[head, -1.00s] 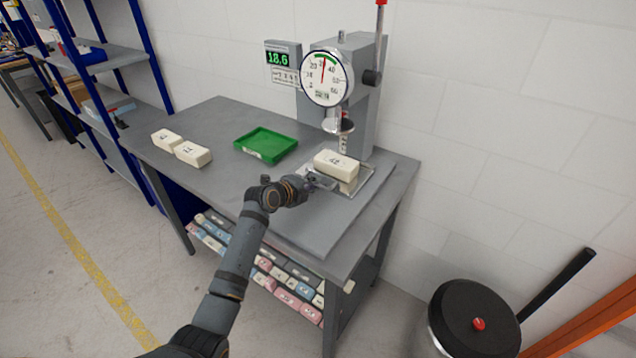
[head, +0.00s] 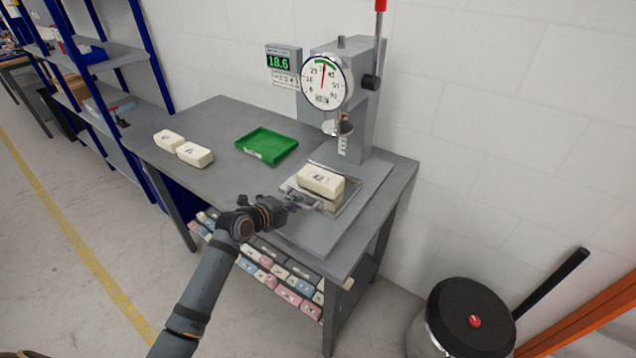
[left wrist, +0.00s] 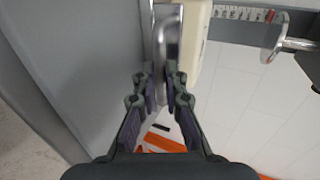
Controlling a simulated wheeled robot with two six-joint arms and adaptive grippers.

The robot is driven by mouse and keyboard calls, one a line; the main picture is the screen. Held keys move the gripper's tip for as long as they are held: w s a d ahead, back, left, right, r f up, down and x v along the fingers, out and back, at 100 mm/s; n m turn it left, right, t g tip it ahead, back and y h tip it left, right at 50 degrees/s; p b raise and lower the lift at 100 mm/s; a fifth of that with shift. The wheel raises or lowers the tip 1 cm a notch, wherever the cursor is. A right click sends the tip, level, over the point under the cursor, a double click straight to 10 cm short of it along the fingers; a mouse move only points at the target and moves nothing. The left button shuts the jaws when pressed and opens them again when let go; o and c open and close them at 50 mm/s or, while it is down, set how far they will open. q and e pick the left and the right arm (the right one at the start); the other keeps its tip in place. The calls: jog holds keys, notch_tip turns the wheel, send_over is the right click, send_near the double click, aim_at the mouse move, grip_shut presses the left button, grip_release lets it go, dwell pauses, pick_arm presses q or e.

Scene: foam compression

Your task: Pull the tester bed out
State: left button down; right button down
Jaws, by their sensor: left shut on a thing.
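The tester bed (head: 348,203) is a shiny metal plate on the grey base of the tester. A cream foam block (head: 321,182) lies on it, with a marking on top. The bed sits forward of the tester's column (head: 352,120) and its round press foot (head: 338,127). My left gripper (head: 292,203) is at the bed's front edge. In the left wrist view its fingers (left wrist: 165,88) are closed around a metal handle (left wrist: 167,45) at the bed's edge, with the cream block just beside it. My right gripper is not in view.
A shelf below holds several coloured blocks (head: 270,275). A bin with a black lid (head: 472,318) stands at the right. Blue shelving is at the left.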

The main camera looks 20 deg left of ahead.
pick_arm(q)
jog(key=shift+s+a+p, duration=0.1)
jog(key=shift+s+a, duration=0.15)
jog(key=shift+s, duration=0.35)
jog(key=shift+s+a+p, duration=0.15)
jog(key=shift+s+a, duration=0.05)
jog(key=shift+s, duration=0.45)
jog(key=shift+s+a+p, duration=0.1)
jog(key=shift+s+a, duration=0.15)
jog(key=shift+s, duration=0.35)
jog(key=shift+s+a+p, duration=0.2)
jog(key=shift+s+a, duration=0.05)
jog(key=shift+s, duration=0.5)
jog(key=shift+s+a+p, duration=0.2)
jog(key=shift+s+a, duration=0.05)
jog(key=shift+s, duration=0.45)
jog(key=shift+s+a+p, duration=0.25)
jog(key=shift+s+p, duration=0.05)
jog(key=shift+s, duration=0.35)
jog(key=c, duration=1.9)
grip_release()
jog(key=shift+s+a, duration=0.1)
jog(key=shift+s, duration=0.15)
jog(key=o, duration=0.7)
jog(key=shift+w, duration=0.1)
